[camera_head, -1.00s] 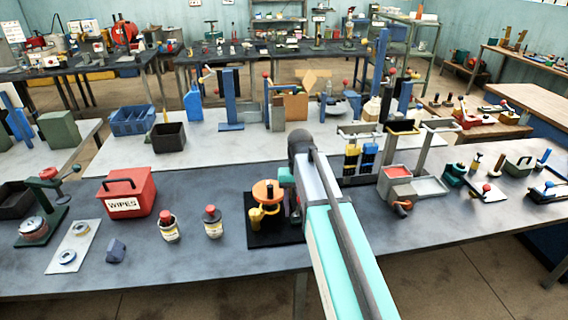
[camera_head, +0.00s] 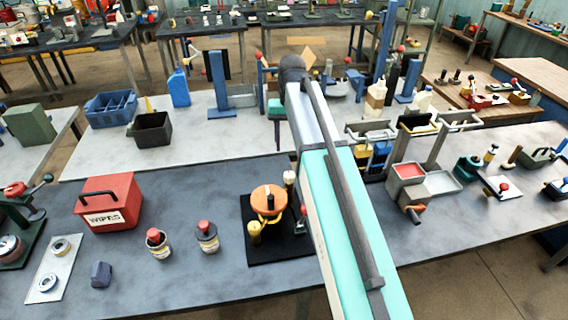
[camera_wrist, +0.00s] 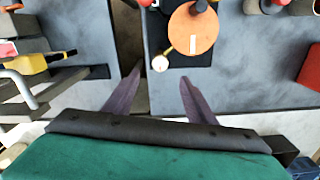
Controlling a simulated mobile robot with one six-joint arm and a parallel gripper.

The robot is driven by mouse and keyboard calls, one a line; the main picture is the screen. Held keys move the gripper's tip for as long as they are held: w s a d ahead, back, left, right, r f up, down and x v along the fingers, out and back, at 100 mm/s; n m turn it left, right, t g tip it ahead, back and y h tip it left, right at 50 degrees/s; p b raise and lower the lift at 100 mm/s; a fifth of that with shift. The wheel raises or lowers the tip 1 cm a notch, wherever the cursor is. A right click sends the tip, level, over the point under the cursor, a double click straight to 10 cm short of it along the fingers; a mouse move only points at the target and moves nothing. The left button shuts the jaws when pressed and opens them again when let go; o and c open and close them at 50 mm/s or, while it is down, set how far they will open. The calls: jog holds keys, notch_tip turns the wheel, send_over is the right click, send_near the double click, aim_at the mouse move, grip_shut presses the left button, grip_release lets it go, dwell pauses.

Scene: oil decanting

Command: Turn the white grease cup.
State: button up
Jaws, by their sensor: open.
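The white grease cup (camera_head: 290,178) stands upright on the right side of a small fixture with an orange disc (camera_head: 268,199), on a black base plate (camera_head: 263,245). In the wrist view the cup is a small round white top (camera_wrist: 160,63) beside the orange disc (camera_wrist: 193,28). My gripper (camera_wrist: 160,72) is open and empty. Its two dark fingers point toward the cup, which shows between and just beyond the tips, apart from them. In the head view my arm covers part of the base plate's right side.
A yellow knob (camera_head: 254,232) sits at the fixture's front left. Two red-capped bottles (camera_head: 207,237) and a red wipes box (camera_head: 110,203) stand to the left. A frame with grey and red trays (camera_head: 441,182) stands to the right. Bench space in front of the plate is clear.

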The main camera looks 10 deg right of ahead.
aim_at(289, 174)
jog(key=shift+w+r, duration=0.25)
jog(key=shift+w, duration=0.1)
jog(key=shift+f+b, duration=3.95)
jog(key=shift+f, duration=2.95)
